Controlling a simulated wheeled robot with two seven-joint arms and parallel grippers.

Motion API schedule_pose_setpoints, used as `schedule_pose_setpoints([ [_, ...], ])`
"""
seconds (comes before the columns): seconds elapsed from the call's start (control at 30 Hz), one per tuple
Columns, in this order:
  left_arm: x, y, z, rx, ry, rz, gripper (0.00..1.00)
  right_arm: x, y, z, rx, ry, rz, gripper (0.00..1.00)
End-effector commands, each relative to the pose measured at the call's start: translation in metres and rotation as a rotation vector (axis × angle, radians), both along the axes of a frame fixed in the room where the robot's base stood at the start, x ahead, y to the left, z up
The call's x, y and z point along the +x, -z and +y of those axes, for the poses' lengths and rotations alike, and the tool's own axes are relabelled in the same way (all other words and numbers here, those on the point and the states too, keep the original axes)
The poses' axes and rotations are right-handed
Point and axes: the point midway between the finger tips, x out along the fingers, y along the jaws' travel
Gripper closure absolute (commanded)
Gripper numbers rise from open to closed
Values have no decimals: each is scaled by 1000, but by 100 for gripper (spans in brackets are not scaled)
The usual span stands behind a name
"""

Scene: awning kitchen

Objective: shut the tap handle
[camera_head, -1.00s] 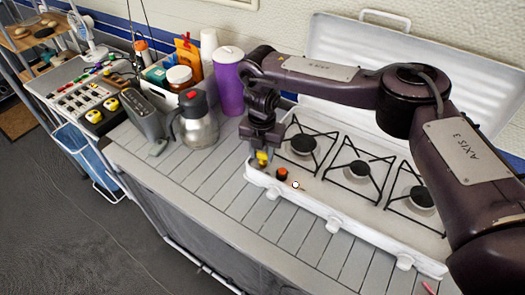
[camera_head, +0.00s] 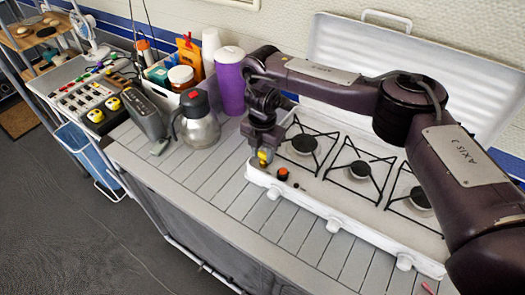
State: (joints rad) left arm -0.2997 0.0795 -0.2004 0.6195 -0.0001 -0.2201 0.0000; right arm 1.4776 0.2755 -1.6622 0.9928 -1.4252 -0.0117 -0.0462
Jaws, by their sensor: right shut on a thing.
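The yellow tap handle (camera_head: 263,158) is at the left end of the white gas stove (camera_head: 345,216), near its front left corner. My right gripper (camera_head: 265,153) comes down on it from above and is shut on it. The fingers hide part of the handle, so its exact angle is hard to read. An orange-red knob (camera_head: 283,173) stands on the stove just right of the gripper, apart from it. My left gripper is out of view.
The stove's raised lid (camera_head: 400,60) stands behind the burners. A steel jug (camera_head: 198,125), a purple canister (camera_head: 229,85) and a filled box are to the left.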

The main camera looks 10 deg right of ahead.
Motion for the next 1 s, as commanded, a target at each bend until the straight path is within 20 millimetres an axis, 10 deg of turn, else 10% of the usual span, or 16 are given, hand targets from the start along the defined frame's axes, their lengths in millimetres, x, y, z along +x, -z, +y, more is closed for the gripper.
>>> schedule_pose_setpoints([
  [0.03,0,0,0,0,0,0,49,3,-3,-1,1,5,-8,88],
  [0.07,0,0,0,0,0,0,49,3,-3,-1,1,5,-8,63],
  [0.2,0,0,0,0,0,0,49,2,-2,-1,1,3,-5,45],
  [0.57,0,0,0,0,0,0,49,1,-6,0,1,0,-4,44],
  [1.0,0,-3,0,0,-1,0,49,2,-73,-1,-1,1,-6,44],
])
